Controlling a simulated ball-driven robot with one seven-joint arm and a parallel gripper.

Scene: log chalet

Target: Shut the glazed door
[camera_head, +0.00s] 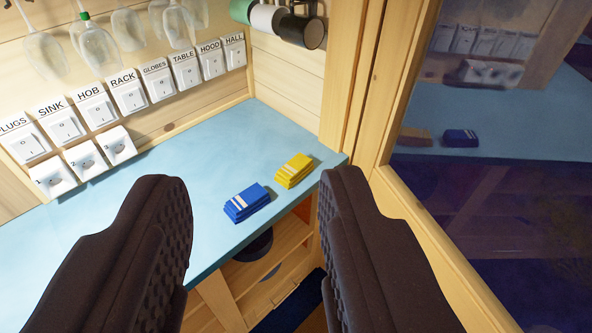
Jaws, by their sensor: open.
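The glazed door (490,190) fills the right side of the view. It has a pale wooden frame and dark glass that mirrors the counter, the switches and the cloths. Its near stile stands close beside a wooden post (346,75). My gripper (255,185) is open, with dark ridged fingers wide apart and nothing between them. The right finger overlaps the lower part of the door frame in the picture; I cannot tell whether it touches. No handle shows on the visible part of the door.
A blue counter (160,235) lies ahead, with a blue folded stack (246,202) and a yellow one (294,170). Labelled switches (128,95) line the wall. Glasses (98,48) and mugs (300,28) hang above. Open wooden shelves (265,262) sit under the counter.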

